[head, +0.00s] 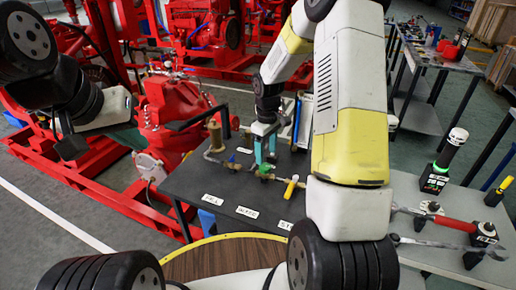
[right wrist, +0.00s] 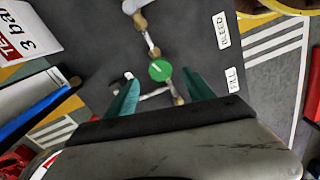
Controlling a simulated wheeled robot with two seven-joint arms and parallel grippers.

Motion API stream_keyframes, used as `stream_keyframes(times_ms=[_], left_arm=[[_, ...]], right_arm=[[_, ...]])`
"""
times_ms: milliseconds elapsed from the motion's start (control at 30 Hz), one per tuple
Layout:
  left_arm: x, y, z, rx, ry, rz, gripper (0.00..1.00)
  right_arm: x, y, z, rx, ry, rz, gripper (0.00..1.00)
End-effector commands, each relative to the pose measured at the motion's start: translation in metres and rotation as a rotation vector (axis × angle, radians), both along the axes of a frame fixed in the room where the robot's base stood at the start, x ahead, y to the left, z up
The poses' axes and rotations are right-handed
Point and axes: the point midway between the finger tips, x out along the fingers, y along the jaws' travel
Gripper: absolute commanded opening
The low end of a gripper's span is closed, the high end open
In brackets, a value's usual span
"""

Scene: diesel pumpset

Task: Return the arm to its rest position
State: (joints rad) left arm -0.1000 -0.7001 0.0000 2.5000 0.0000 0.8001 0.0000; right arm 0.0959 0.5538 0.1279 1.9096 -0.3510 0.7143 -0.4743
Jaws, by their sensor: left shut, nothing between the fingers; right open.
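My left gripper (head: 128,137) is shut and empty at the left, in front of the red machinery. Its fingers are partly hidden by its own arm.
Brass pipe fittings (head: 215,135) and a yellow handle (head: 291,187) stand on the bench, near white labels (head: 212,199). Red pumpsets (head: 170,110) fill the back left. A grey side table (head: 440,258) at right holds a torque wrench (head: 450,222) and a green-black device (head: 436,178).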

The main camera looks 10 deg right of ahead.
Motion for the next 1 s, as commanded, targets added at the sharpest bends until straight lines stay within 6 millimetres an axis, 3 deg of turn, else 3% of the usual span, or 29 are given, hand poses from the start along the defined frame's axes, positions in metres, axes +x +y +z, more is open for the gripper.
stream_keyframes(times_ms=[200,533,633,767,1000], left_arm=[[0.000,0.000,0.000,0.000,0.000,0.000,0.00],[0.000,0.000,0.000,0.000,0.000,0.000,0.00],[0.000,0.000,0.000,0.000,0.000,0.000,0.00],[0.000,0.000,0.000,0.000,0.000,0.000,0.00],[0.000,0.000,0.000,0.000,0.000,0.000,0.00]], right_arm=[[0.000,0.000,0.022,0.000,-0.001,-0.001,0.62],[0.000,0.000,0.024,0.000,-0.001,-0.001,0.62],[-0.003,0.000,0.035,0.000,-0.016,-0.017,0.62],[-0.017,0.000,0.076,0.006,-0.070,-0.081,0.62],[-0.077,0.003,0.168,0.061,-0.210,-0.278,0.62]])
